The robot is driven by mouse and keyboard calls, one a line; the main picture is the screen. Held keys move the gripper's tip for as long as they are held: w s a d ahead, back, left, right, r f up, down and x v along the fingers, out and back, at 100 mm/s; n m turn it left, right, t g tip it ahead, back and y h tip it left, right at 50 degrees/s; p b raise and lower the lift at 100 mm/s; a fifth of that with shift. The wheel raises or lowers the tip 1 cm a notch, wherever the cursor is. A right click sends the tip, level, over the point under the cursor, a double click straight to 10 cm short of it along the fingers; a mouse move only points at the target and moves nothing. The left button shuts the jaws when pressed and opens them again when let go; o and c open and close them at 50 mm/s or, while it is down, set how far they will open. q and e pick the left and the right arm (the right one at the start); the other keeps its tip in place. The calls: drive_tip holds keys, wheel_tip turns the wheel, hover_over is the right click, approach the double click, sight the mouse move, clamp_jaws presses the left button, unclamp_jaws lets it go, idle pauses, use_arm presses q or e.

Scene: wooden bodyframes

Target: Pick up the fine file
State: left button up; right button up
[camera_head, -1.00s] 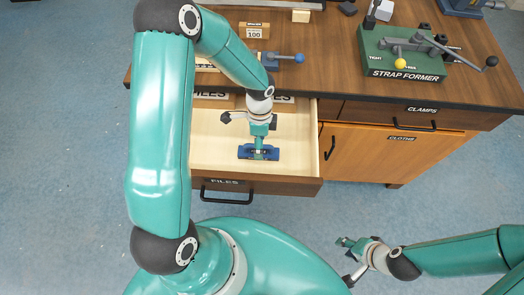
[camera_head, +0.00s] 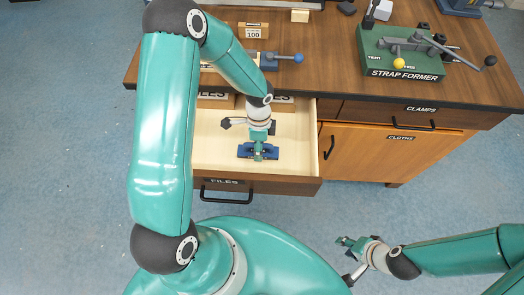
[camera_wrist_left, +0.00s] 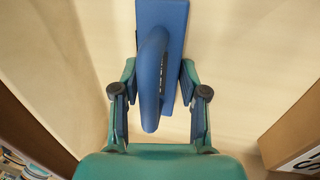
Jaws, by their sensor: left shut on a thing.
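A blue block-shaped tool with a curved handle lies low in the open drawer; I take it as the fine file (camera_head: 244,151). Any lettering on it is too small to read. It also shows in the left wrist view (camera_wrist_left: 172,22), with its handle running between the fingers. My left gripper (camera_head: 258,154) reaches down into the drawer and is shut on this blue file. In the left wrist view its fingers (camera_wrist_left: 158,105) stand on either side of the handle. My right gripper (camera_head: 350,243) is away over the floor; its jaw state is unclear.
The open drawer (camera_head: 215,165) is labelled FILES and has pale wooden walls around the file. The workbench top (camera_head: 330,60) overhangs behind it, holding a green strap former (camera_head: 415,55), a sanding block marked 100 (camera_head: 253,31) and a blue-handled tool. Blue floor is clear in front.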

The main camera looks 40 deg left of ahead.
use_arm(q)
drive_tip(key=shift+w+r, duration=0.1)
drive_tip(key=shift+r, duration=0.6)
clamp_jaws()
wheel_tip(320, 180, up, 19)
drive_tip(key=b, duration=0.1)
drive_tip(key=shift+f, duration=0.15)
